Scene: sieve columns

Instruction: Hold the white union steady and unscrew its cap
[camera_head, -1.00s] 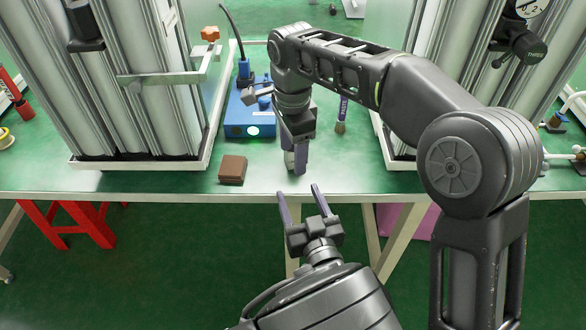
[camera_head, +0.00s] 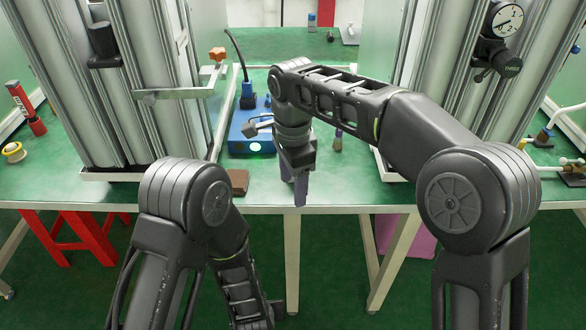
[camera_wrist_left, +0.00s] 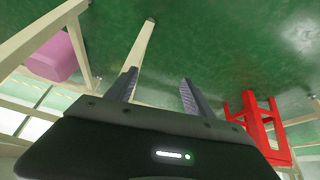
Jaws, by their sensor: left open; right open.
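I cannot make out the white union or its cap with certainty in either view. My right gripper (camera_head: 295,188) points down at the front edge of the green table (camera_head: 350,185), next to the brown block. Its fingers overlap in the head view, and nothing shows held in them. My left gripper (camera_wrist_left: 158,90) is open and empty in the left wrist view, with green floor and table legs beyond its fingers.
A brown block (camera_head: 236,181) and a blue box (camera_head: 252,142) stand left of my right gripper. Tall sieve columns flank the middle. A red stool (camera_wrist_left: 262,125) and a pink bin (camera_wrist_left: 55,57) stand low, by the table legs.

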